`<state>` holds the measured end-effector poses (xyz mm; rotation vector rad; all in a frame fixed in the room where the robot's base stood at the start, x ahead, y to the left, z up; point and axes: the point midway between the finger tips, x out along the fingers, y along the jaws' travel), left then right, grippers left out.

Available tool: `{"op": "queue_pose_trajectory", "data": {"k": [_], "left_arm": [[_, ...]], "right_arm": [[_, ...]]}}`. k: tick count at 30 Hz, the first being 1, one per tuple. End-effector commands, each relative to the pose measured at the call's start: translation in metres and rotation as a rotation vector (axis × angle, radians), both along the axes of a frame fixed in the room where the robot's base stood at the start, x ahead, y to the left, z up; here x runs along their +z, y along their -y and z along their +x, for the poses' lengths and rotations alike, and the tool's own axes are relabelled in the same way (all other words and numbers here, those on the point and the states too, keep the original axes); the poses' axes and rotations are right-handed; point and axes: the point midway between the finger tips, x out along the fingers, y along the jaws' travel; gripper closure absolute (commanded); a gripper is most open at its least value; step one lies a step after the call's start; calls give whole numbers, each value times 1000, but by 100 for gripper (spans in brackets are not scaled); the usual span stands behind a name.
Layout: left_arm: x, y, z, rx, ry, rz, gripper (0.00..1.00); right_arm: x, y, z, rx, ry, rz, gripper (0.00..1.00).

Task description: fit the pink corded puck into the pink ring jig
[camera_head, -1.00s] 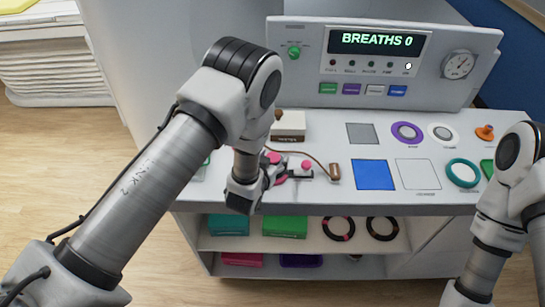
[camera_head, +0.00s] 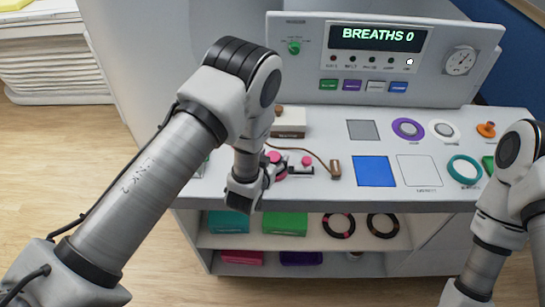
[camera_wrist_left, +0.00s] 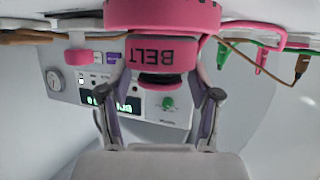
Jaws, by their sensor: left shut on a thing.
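My left gripper (camera_head: 272,178) is at the front left of the bench top, low over it. In the left wrist view the gripper (camera_wrist_left: 160,78) is shut on a pink piece marked BELT (camera_wrist_left: 148,54), which I take for the puck. A wider pink round part (camera_wrist_left: 165,13) lies directly against it; I cannot tell whether it belongs to the puck or is the ring jig. Pink also shows at the jaws in the head view (camera_head: 280,172). My fingers hide much of this spot. My right gripper is out of view; only its arm shows.
A small pink knob (camera_head: 306,161) stands just right of the gripper. A brown cord runs to a brown cylinder (camera_head: 335,169). Blue square (camera_head: 374,171), purple ring (camera_head: 407,129) and teal ring (camera_head: 464,169) lie to the right. A display console (camera_head: 385,65) stands behind; shelves are below.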

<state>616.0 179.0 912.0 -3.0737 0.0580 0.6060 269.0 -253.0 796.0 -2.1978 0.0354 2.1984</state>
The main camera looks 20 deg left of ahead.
Motion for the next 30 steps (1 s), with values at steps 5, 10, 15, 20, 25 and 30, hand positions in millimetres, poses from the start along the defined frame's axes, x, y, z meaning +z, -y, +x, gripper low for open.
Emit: {"op": "queue_pose_trajectory", "data": {"k": [5, 10, 15, 20, 25, 30], "left_arm": [[-4, 0, 0, 0, 1, 0, 78], [-8, 0, 0, 0, 1, 0, 78], [-11, 0, 0, 0, 1, 0, 78], [-14, 0, 0, 0, 1, 0, 78], [-16, 0, 0, 0, 1, 0, 78], [-16, 0, 0, 0, 1, 0, 34]], "right_arm": [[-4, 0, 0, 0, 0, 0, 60], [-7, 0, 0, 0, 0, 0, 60], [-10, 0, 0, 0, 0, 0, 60], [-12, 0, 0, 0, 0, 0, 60], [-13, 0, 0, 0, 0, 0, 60], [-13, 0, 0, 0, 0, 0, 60]]}}
